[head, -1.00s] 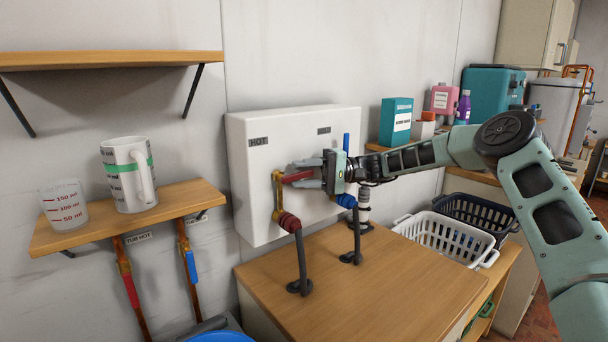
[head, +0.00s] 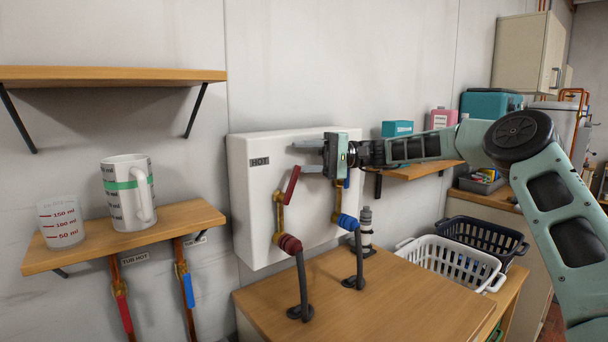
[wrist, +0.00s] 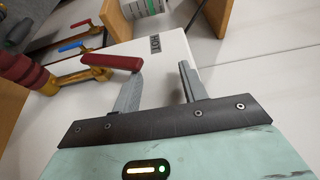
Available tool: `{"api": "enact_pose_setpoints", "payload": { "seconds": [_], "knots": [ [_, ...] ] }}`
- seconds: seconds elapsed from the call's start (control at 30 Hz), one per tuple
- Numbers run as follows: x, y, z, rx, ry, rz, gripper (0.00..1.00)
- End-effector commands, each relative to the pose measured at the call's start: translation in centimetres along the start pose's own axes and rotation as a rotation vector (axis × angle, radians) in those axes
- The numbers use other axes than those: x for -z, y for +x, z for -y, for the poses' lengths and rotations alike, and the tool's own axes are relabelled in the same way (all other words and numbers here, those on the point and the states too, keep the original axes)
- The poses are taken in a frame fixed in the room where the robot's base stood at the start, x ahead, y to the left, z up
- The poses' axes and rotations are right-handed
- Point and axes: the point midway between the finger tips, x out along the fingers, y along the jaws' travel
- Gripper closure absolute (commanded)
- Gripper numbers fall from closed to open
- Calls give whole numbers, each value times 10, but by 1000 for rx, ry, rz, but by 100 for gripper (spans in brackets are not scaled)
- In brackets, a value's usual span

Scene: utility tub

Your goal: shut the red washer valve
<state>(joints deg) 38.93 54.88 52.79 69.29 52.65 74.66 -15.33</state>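The red washer valve's lever (head: 292,186) stands on a brass pipe (head: 279,222) in front of the white box (head: 252,205), under the HOT label. It points steeply up, leaning a little right, nearly in line with the pipe. My gripper (head: 298,157) is level with the lever's top end and just above it, fingers spread and pointing left. In the wrist view the red lever (wrist: 110,62) lies outside the open fingers, its tip close to the left finger; I cannot tell if they touch. Nothing is between the fingers.
The blue-sleeved valve (head: 347,222) stands to the right, its handle partly hidden by my gripper. Hoses rise from the wooden counter (head: 390,300). A shelf (head: 130,235) at left holds a mug (head: 125,195) and a measuring cup (head: 60,222). Baskets (head: 455,262) stand at right.

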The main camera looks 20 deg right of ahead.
Motion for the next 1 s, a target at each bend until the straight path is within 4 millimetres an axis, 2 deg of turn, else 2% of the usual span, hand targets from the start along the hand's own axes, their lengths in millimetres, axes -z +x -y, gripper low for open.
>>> {"api": "enact_pose_setpoints", "payload": {
  "seconds": [0.43,1.0],
  "knots": [
    [-1,-3,10,4,-4,-1,62],
    [-9,-21,43,3,-3,-2,62]
  ]
}}
